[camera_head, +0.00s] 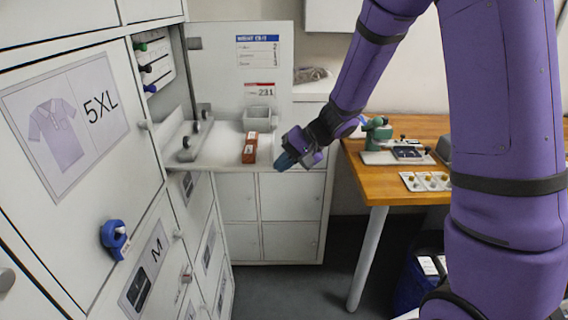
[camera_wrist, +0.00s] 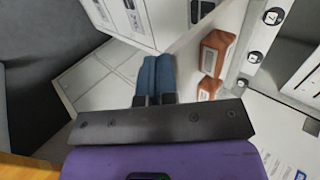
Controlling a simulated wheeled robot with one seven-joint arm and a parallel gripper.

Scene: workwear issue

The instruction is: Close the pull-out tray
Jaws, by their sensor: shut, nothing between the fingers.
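The pull-out tray (camera_head: 222,157) is a white shelf that sticks out of an open compartment in the white cabinet at the left. It carries a reddish-brown box (camera_head: 249,149), a grey bin (camera_head: 257,119) and a pale rail with dark knobs (camera_head: 190,140). My gripper (camera_head: 284,161) is by the tray's right end, just right of the brown box. Its blue fingers are together and empty. In the wrist view the shut gripper (camera_wrist: 156,75) points toward white cabinet fronts, with two reddish-brown boxes (camera_wrist: 217,45) to its right. I cannot tell whether the fingers touch the tray.
A white panel with notices (camera_head: 264,60) stands behind the tray. A low white cabinet (camera_head: 290,205) is below and beyond it. A wooden table (camera_head: 378,186) with a green device (camera_head: 377,133) is at the right. Grey floor (camera_head: 300,287) is open between the cabinet and table.

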